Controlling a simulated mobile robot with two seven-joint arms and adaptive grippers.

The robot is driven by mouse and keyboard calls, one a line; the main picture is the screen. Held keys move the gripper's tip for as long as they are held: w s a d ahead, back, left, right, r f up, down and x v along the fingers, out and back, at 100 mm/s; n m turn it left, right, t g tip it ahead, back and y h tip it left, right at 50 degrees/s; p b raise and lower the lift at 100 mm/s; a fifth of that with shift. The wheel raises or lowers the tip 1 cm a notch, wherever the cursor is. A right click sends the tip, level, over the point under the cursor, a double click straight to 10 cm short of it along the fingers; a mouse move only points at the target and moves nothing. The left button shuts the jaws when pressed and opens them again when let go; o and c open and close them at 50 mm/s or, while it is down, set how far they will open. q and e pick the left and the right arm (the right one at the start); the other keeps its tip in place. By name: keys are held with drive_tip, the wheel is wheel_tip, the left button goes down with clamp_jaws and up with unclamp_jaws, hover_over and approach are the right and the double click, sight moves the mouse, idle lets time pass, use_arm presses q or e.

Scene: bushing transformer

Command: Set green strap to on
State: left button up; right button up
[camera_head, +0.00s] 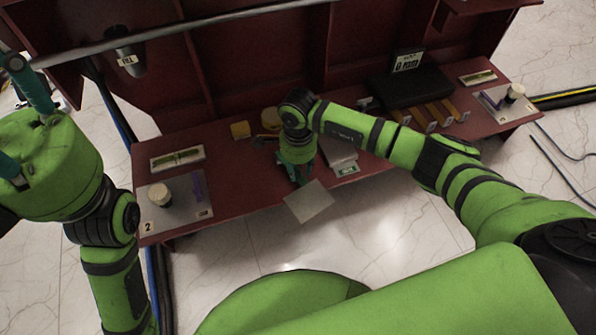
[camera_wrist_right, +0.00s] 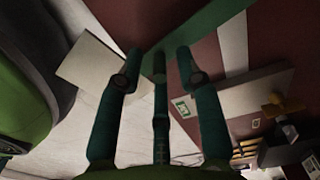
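A flat green strip (camera_wrist_right: 212,32), which looks like the green strap, runs diagonally past the fingertips of my right gripper (camera_wrist_right: 160,62) in the wrist view. It passes close to the tips, but whether they touch or hold it is unclear. In the head view my right gripper (camera_head: 297,170) points down over the front part of the red bench and hides most of the strip.
A grey square plate (camera_head: 309,201) shows beside my right gripper, beyond the bench's front edge. Open floor lies in front.

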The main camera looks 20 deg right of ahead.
drive_tip(key=shift+f, duration=0.35)
clamp_jaws()
